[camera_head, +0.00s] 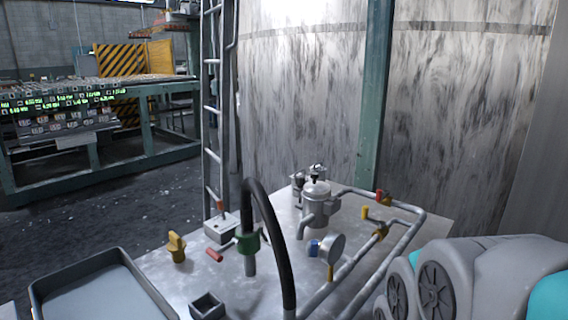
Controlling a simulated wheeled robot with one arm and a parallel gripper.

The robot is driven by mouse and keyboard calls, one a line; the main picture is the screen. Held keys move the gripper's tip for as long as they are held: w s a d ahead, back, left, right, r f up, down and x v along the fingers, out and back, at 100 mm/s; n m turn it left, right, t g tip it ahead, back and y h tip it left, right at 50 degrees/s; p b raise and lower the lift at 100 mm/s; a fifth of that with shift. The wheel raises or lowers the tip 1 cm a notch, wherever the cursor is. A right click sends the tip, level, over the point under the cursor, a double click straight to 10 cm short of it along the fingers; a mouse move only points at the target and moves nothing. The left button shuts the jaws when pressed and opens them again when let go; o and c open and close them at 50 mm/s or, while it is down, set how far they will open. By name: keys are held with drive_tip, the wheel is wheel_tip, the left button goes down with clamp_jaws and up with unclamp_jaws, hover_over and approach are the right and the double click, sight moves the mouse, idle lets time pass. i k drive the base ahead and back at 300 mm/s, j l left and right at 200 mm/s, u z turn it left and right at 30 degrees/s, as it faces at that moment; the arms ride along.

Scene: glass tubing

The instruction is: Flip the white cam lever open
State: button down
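A green coupling (249,242) sits at the end of a thick black hose (269,222), upright on a short metal pipe over the metal table (160,269). A thin lever with a red grip (213,254) sticks out from the coupling's left side. A small pale piece shows at the coupling's right side, partly behind the hose. I cannot tell whether it is the white cam lever, or how that lever stands. My arm shows at the lower right, to the right of the coupling and apart from it. My gripper is not in view.
A metal canister (318,203), a round gauge (329,248) and pipes with red and yellow valve handles fill the right side. A yellow knob (176,247), a switch box (222,228), a small dark open box (207,306) and a grey tray (146,288) are at left.

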sight(264, 239)
drive_tip(key=i+l+u, duration=0.15)
drive_tip(key=u, duration=0.2)
drive_tip(key=l+u, duration=0.4)
drive_tip(key=i+l+u, duration=0.1)
drive_tip(key=l+u, duration=0.25)
drive_tip(key=k+j+u, duration=0.15)
drive_tip(key=u, duration=0.15)
drive_tip(key=k+j+u, duration=0.3)
